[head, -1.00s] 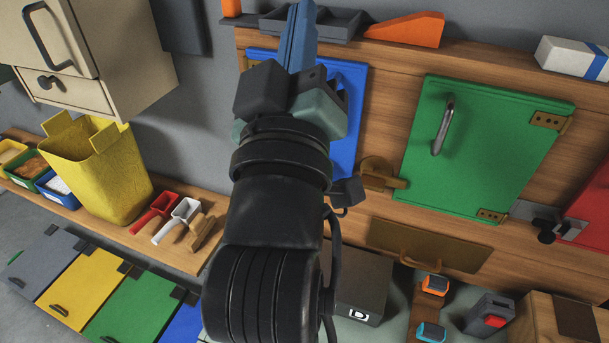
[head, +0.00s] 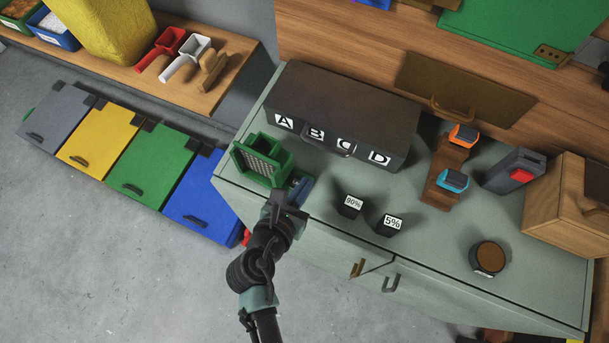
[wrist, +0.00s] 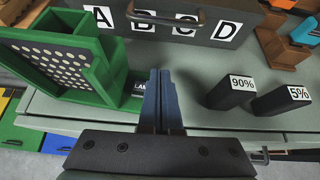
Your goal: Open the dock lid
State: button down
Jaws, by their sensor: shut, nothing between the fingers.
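A long dark box (head: 345,110) marked A, B, C and D stands at the back of the grey-green counter; I take it as the dock. Its lettered cover looks closed, and a bar handle (head: 343,150) sits on its front. In the wrist view the lettered front (wrist: 200,30) and the handle (wrist: 165,18) are at the top. My gripper (head: 301,186) is low over the counter's front left edge, in front of the box and apart from it. In the wrist view its blue fingers (wrist: 161,100) are together with nothing between them.
A green holder with a perforated panel (head: 262,160) stands left of my gripper. Black blocks marked 90% (head: 350,206) and 5% (head: 390,224) stand to the right. A wooden stand (head: 443,180) with orange and blue items is farther right. Counter between the blocks and the box is clear.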

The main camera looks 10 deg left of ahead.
aim_at(314, 176)
jog(key=x, duration=0.7)
jog(key=shift+w+d+f+b, duration=0.1)
jog(key=shift+w+b, duration=0.05)
jog(key=shift+b, duration=0.25)
jog(key=shift+w+d+r+p, duration=0.1)
jog(key=shift+w+r+p, duration=0.15)
jog(key=shift+r+p, duration=0.25)
jog(key=shift+w+r+p, duration=0.25)
jog(key=shift+r+p, duration=0.05)
jog(key=shift+r, duration=0.35)
jog(key=shift+w+d+r+p, duration=0.1)
jog(key=shift+r+p, duration=0.2)
jog(key=shift+r, duration=0.45)
jog(key=r+p, duration=0.1)
jog(key=p, duration=0.1)
jog(key=shift+r+g+p, duration=0.2)
jog(key=shift+g+p, duration=0.1)
jog(key=shift+r, duration=0.1)
